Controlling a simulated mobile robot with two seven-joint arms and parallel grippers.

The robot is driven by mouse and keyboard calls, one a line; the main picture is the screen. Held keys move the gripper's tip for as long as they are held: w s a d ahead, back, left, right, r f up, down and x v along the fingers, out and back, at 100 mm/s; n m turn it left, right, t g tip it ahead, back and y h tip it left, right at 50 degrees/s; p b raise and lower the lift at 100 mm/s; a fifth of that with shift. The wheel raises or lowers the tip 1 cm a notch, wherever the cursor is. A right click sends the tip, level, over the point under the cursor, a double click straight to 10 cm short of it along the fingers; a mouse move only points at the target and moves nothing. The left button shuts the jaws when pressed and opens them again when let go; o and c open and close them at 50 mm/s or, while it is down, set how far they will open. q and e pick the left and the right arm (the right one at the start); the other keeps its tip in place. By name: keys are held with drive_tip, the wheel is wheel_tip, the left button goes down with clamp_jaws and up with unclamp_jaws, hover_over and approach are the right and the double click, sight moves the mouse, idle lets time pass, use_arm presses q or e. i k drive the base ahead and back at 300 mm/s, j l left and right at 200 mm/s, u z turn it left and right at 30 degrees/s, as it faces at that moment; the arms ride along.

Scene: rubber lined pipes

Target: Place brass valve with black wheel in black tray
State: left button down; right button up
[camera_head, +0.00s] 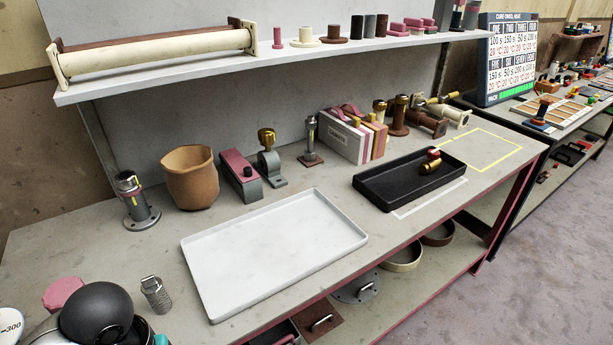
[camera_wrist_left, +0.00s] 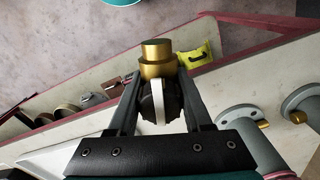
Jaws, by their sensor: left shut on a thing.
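In the left wrist view my left gripper (camera_wrist_left: 160,88) is shut on the brass valve with black wheel (camera_wrist_left: 157,60). The brass body sticks out past the fingertips. The dark wheel, with a pale band across it, sits between the fingers. In the head view the black tray (camera_head: 374,196) lies on the bench right of centre. A brass valve with a red wheel (camera_head: 430,166) lies in its right end, and the rest of its floor is bare. Only part of my left arm shows at the lower left of the head view; the held valve is hidden there. My right gripper is not in view.
A large white tray (camera_head: 270,250) lies left of the black tray. Behind it stand a flanged grey pipe (camera_head: 137,205), a brown pot (camera_head: 190,177), a pink-topped block (camera_head: 240,178) and upright boxes (camera_head: 350,138). A knurled metal cylinder (camera_head: 156,294) stands near my left arm.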

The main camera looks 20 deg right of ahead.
sight(392, 186)
drive_tip(key=i+l, duration=0.1)
drive_tip(key=l, duration=0.35)
drive_tip(key=i+l, duration=0.1)
drive_tip(key=l, duration=0.35)
drive_tip(key=i+l, duration=0.1)
drive_tip(key=l, duration=0.4)
